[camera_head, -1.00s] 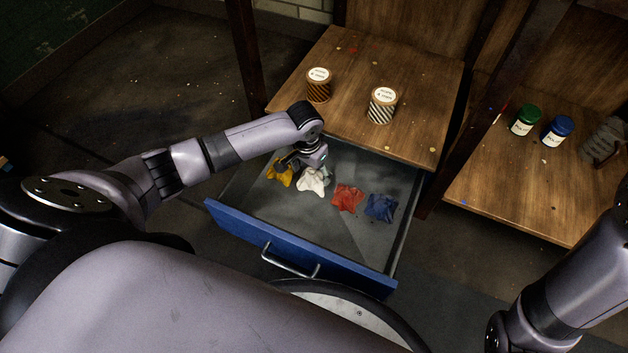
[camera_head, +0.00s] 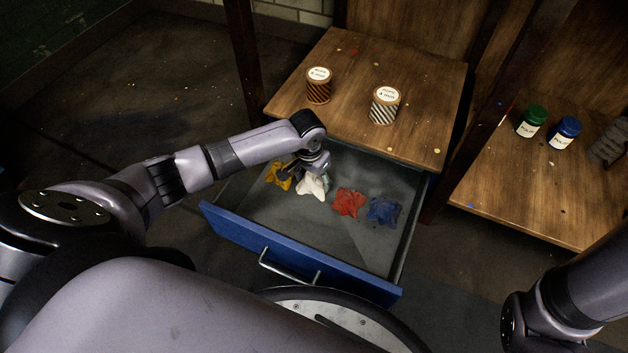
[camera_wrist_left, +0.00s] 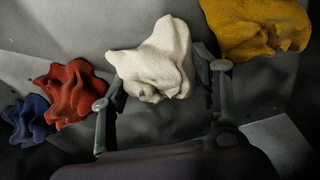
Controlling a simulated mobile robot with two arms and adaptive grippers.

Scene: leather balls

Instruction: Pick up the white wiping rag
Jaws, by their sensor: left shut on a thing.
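The white wiping rag (camera_head: 313,186) lies crumpled in the open blue drawer (camera_head: 300,255), between the yellow rag (camera_head: 277,177) and the red rag (camera_head: 349,203). My left gripper (camera_head: 308,172) is down in the drawer at the white rag and partly covers it. In the left wrist view the white rag (camera_wrist_left: 158,62) sits between the two fingers of my left gripper (camera_wrist_left: 162,85), which are shut on it. Any gap between rag and drawer floor cannot be told. My right arm shows at the lower right; its gripper is out of view.
A blue rag (camera_head: 384,210) lies right of the red one. Two striped tins (camera_head: 385,106) stand on the wooden top above the drawer. Green (camera_head: 531,122) and blue (camera_head: 565,133) jars stand on the right shelf. The drawer's front part is clear.

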